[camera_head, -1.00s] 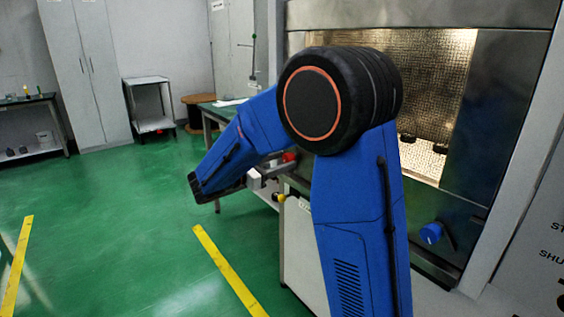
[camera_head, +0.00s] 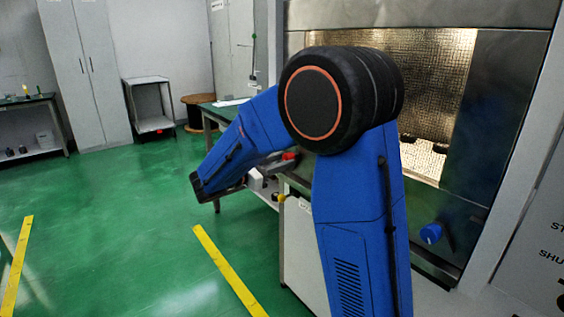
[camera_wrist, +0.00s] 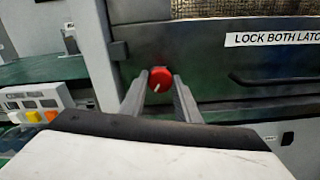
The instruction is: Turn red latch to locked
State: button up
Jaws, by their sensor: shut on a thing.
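The red latch (camera_wrist: 160,79) is a round red knob with a white pointer line, on the dark lower frame of the microwave generator. In the wrist view my gripper (camera_wrist: 160,84) reaches forward with one finger on each side of the knob, shut on it. The white line slants from the knob's middle toward the lower left. In the head view the red latch (camera_head: 290,156) shows only as a small red patch behind my arm, and my arm hides most of the area around it.
A label reading "LOCK BOTH LATC..." (camera_wrist: 285,38) is right of the knob. A blue knob (camera_head: 431,233) is at the machine's lower right. A white box with orange and yellow buttons (camera_wrist: 32,105) is at the left. Green floor (camera_head: 110,230) is clear at left.

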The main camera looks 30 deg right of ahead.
jog(key=m, duration=0.3)
jog(key=shift+m, duration=0.4)
jog(key=m, duration=0.4)
jog(key=shift+m, duration=0.3)
jog(key=m, duration=0.4)
jog(key=shift+m, duration=2.4)
jog(key=o, duration=1)
jog(key=shift+o, duration=0.2)
jog(key=s+a, duration=0.3)
jog(key=a, duration=1.4)
jog(key=shift+s, duration=0.15)
jog(key=shift+a, duration=0.1)
